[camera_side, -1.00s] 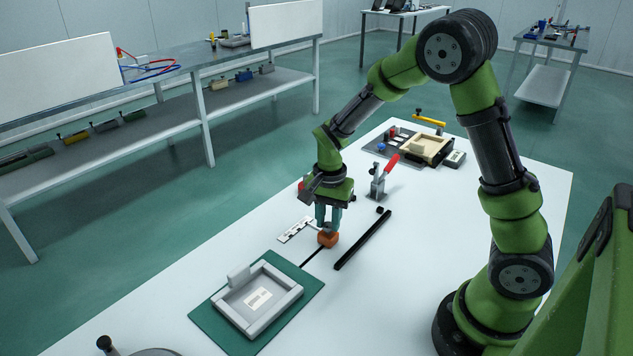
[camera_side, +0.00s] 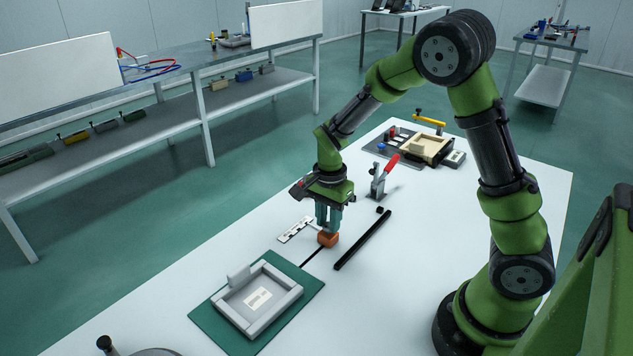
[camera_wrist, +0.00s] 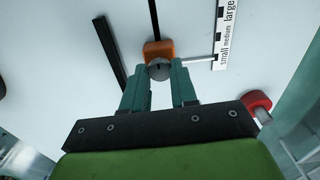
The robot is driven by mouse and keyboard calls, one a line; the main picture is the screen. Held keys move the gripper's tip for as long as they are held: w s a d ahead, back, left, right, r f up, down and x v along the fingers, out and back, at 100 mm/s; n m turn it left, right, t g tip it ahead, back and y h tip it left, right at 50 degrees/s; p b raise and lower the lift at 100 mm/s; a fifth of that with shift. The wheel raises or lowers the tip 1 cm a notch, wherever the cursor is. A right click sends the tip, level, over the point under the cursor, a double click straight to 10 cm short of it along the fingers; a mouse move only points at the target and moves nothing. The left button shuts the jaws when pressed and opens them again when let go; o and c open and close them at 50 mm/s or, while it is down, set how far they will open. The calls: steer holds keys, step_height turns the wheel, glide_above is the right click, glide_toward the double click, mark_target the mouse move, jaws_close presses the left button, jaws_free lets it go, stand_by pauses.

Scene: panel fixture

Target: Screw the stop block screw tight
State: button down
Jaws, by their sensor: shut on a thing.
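The stop block (camera_side: 328,240) is a small orange block on the white table, at the end of a thin black rail. It also shows in the wrist view (camera_wrist: 158,49), with a round grey slotted screw (camera_wrist: 160,69) on it. My gripper (camera_side: 328,226) points down directly over the block, its teal fingers shut on the screw. In the wrist view the fingers (camera_wrist: 160,84) stand either side of the screw. The side view hides the screw between the fingers. A scale strip (camera_wrist: 227,35) reading small, medium, large lies beside the block, and a thin pointer reaches from the block to it.
A grey tray fixture (camera_side: 290,306) on a green mat (camera_side: 222,328) stands in front. A black bar (camera_side: 363,240) lies right of the block. A red-handled clamp (camera_side: 378,184) stands behind. A panel with a beige frame (camera_side: 430,148) is at the far end.

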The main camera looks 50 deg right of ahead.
mark_target(328, 225)
steer(key=c, duration=0.9)
jaws_free()
steer(key=shift+r, duration=0.1)
step_height(328, 225, up, 17)
steer(key=shift+f, duration=0.15)
